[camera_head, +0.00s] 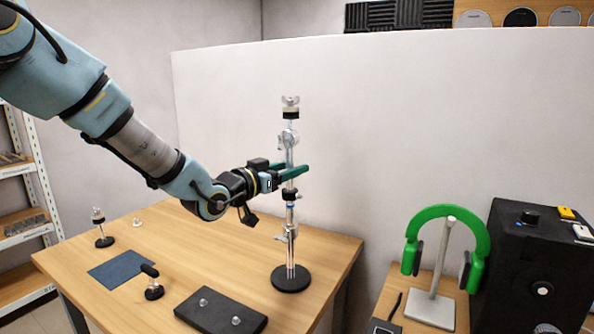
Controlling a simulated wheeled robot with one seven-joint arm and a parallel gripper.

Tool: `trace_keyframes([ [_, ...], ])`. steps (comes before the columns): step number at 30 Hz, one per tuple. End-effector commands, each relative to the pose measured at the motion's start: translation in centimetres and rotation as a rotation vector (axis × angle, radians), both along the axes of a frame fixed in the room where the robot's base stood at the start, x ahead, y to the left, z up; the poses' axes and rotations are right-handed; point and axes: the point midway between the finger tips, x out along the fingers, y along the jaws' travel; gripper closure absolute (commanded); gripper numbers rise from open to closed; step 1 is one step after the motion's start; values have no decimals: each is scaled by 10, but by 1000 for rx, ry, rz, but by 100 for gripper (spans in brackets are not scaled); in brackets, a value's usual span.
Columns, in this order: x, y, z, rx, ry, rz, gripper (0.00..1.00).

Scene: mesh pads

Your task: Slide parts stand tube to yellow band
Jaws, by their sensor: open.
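The parts stand (291,242) is upright near the table's right edge, with a round black base, a chrome tube, clamps and a clear wing nut on top. My gripper (296,172) reaches in from the left at the upper part of the tube, below the upper clamp (288,138). Its green fingers are open, with the tube seemingly between them; I cannot tell if they touch it. A black collar (290,195) and a small blue mark sit just below the fingers.
The wooden table (180,240) also holds a black pad (220,312) with two clear knobs, a blue mat (121,269), a small black-handled part (152,285) and a short stand (102,230). Green headphones (449,212) hang beside a black speaker (530,268) at right. A pale partition stands behind.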

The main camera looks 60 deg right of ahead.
Motion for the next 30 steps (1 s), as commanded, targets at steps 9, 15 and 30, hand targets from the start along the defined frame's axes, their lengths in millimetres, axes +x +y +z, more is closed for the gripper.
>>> trace_keyframes([
  [9,13,60,-2,-1,-2,3,44],
  [15,15,77,-1,-2,-1,0,44],
  [30,15,79,0,-2,0,0,44],
])
